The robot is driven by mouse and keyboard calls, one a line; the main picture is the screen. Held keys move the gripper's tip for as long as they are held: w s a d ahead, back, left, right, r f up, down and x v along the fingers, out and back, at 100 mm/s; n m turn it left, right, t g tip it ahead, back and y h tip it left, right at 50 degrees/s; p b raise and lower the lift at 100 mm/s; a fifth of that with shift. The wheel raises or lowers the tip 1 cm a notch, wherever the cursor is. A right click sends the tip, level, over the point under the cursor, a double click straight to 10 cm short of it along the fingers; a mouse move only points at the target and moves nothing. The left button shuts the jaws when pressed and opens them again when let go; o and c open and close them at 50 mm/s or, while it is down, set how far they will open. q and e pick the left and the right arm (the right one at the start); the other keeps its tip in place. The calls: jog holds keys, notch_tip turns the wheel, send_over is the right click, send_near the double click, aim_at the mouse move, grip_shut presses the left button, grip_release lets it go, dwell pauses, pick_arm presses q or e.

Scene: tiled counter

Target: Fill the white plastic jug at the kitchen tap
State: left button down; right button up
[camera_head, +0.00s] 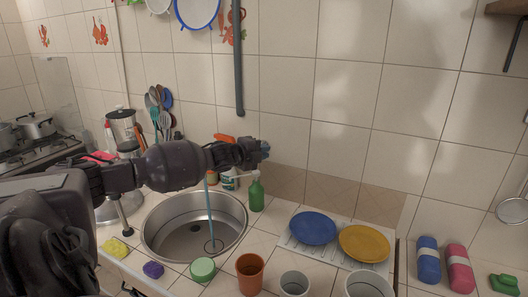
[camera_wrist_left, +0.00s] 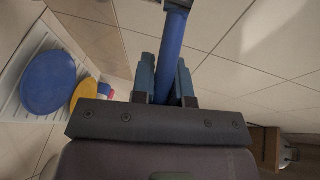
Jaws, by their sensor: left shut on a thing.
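My left gripper (camera_head: 262,151) is above and behind the round steel sink (camera_head: 165,240). In the left wrist view its fingers (camera_wrist_left: 168,85) are shut on a blue rod-like part (camera_wrist_left: 172,48) with a greyish end; I cannot tell whether it belongs to the tap. A thin blue stream (camera_head: 211,215) falls into the sink below my arm, which hides the tap. Two pale, open containers, a small one (camera_head: 294,284) and a larger one (camera_head: 368,286), stand at the front edge. I cannot tell whether either is the white plastic jug. My right gripper is not in view.
A green bottle (camera_head: 256,192) stands behind the sink. A rack (camera_head: 328,259) holds a blue plate (camera_head: 313,228) and a yellow plate (camera_head: 364,244). A brown cup (camera_head: 249,275), a green round item (camera_head: 203,270) and sponges (camera_head: 116,249) line the front. Blue and pink bottles (camera_head: 459,268) are at right.

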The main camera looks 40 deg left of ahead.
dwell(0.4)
pick_arm(q)
jog(key=c, duration=1.1)
grip_release()
jog(key=shift+s, duration=0.15)
jog(key=shift+b+v, duration=0.95)
jog(key=shift+v, duration=4.35)
jog(key=shift+a, duration=0.1)
